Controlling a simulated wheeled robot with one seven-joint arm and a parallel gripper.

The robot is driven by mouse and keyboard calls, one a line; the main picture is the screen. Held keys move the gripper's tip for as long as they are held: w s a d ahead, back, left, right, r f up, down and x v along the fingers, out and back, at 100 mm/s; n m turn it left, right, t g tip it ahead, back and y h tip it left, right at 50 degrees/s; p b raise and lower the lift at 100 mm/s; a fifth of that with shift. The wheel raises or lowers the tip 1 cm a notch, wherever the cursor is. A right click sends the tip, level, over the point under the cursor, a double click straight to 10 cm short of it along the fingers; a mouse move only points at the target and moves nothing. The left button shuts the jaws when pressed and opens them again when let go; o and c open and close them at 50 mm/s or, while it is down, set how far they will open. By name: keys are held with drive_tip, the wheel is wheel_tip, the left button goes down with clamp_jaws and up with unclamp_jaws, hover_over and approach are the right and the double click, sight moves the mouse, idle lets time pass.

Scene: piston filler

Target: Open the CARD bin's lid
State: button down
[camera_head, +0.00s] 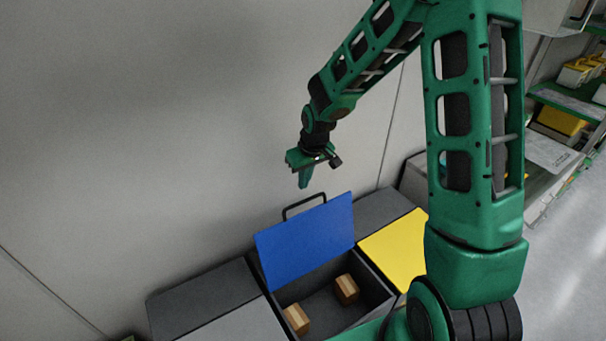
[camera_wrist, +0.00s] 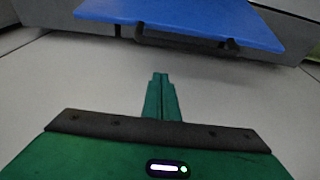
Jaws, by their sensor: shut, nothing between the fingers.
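A blue lid (camera_head: 308,240) stands raised and tilted back over an open dark bin (camera_head: 372,310). Two brown boxes, one (camera_head: 346,288) at the right and one (camera_head: 297,319) at the left, lie inside. No CARD label can be read. A black bar handle (camera_head: 304,204) shows behind the lid's top edge. My gripper (camera_head: 303,184) is shut and empty, pointing down above the handle, apart from the lid. In the wrist view, the shut fingers (camera_wrist: 160,78) point toward the blue lid (camera_wrist: 190,14), with a gap between.
A bin with a yellow lid (camera_head: 398,248) stands to the right, its lid closed. A grey-topped bin (camera_head: 235,325) stands to the left. A pale wall (camera_head: 150,130) rises close behind the bins. Shelves (camera_head: 568,100) stand at the far right, with open floor (camera_head: 570,265) in front.

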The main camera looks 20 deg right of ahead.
drive_tip(key=s, duration=0.3)
drive_tip(key=shift+s+d+f, duration=0.1)
drive_tip(key=shift+s+d, duration=0.25)
drive_tip(key=shift+s, duration=0.05)
drive_tip(key=shift+s, duration=0.1)
